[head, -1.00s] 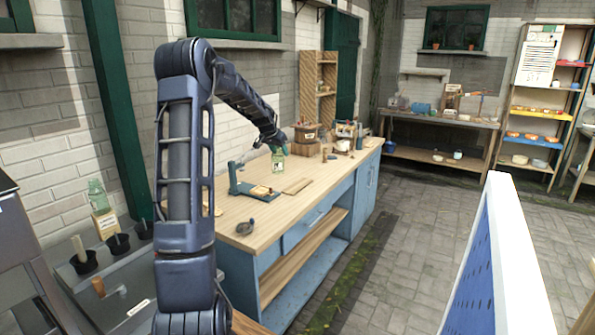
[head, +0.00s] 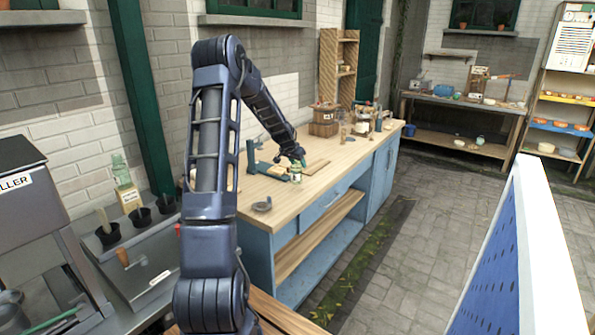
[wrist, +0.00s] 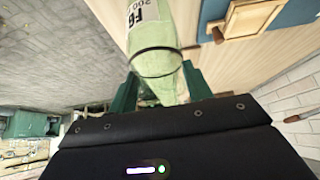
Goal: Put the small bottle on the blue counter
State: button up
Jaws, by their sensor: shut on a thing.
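My gripper (head: 297,160) is shut on the small bottle (head: 297,175), a pale green one. In the wrist view the bottle (wrist: 155,50) has a white label and a dark band, and the green fingers (wrist: 160,88) lie on either side of it. The blue counter (head: 278,195) has a light wood top over blue cabinets. The bottle is over or at the counter top, near its front edge. I cannot tell whether its base touches the wood.
A teal stand (head: 267,170) and a wooden board (head: 318,166) lie close to the bottle. A small dark object (head: 262,206) sits nearer on the counter. Crates and jars (head: 325,120) fill the far end. A blue panel (head: 500,260) stands at right.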

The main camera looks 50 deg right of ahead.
aim_at(298, 169)
jog(key=shift+f, duration=1.95)
jog(key=shift+f, duration=0.1)
jog(key=o, duration=1.1)
jog(key=shift+c, duration=0.2)
jog(key=v, duration=1.2)
jog(key=shift+w+a+r, duration=0.1)
jog(key=shift+r, duration=0.1)
